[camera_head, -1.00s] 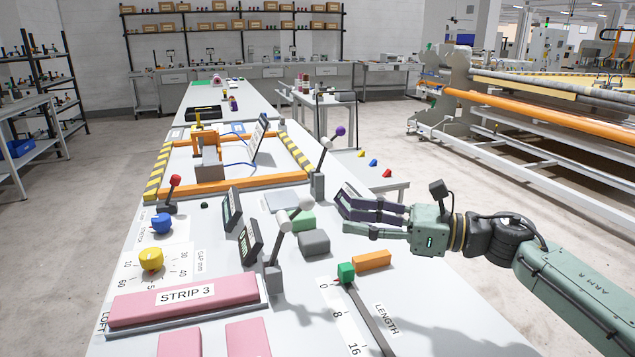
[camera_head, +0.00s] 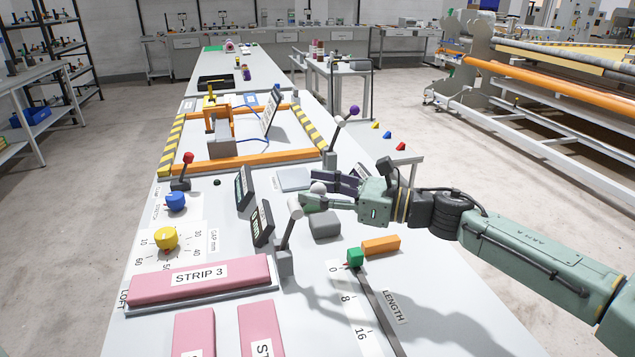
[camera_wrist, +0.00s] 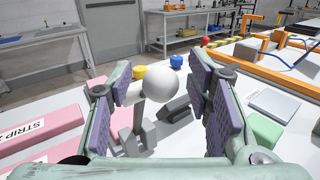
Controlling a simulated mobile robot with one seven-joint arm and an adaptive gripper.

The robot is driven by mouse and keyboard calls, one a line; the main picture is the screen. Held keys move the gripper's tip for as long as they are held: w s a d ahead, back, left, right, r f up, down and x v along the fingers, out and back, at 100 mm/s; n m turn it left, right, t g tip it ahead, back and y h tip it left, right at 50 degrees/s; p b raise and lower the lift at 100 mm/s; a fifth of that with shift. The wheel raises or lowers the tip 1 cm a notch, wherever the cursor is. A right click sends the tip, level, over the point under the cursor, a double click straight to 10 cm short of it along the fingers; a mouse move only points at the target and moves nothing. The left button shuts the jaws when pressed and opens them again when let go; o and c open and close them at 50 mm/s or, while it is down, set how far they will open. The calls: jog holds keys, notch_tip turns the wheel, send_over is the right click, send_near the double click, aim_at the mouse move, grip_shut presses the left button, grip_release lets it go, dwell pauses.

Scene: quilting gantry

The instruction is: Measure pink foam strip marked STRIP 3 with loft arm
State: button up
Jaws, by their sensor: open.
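The pink foam strip marked STRIP 3 (camera_head: 165,284) lies flat on a grey base at the near left of the bench, beside a LOFT label (camera_head: 122,299). At its right end stands the loft arm, a grey post (camera_head: 284,262) with a tilted lever, a white sleeve (camera_head: 295,209) and a white ball knob (camera_head: 318,187). My gripper (camera_head: 311,192) is open at the knob. In the wrist view the knob (camera_wrist: 161,87) appears between the spread purple-padded fingers (camera_wrist: 164,80). I cannot tell whether any finger touches it. Part of the lever is hidden behind the knob.
Small dark displays (camera_head: 261,219) stand left of the lever. Yellow (camera_head: 165,238) and blue (camera_head: 176,201) knobs are left. More pink strips (camera_head: 194,332) lie in front.

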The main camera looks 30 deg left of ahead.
jog(key=shift+a, duration=0.15)
jog(key=shift+c, duration=0.2)
grip_shut()
dwell(0.4)
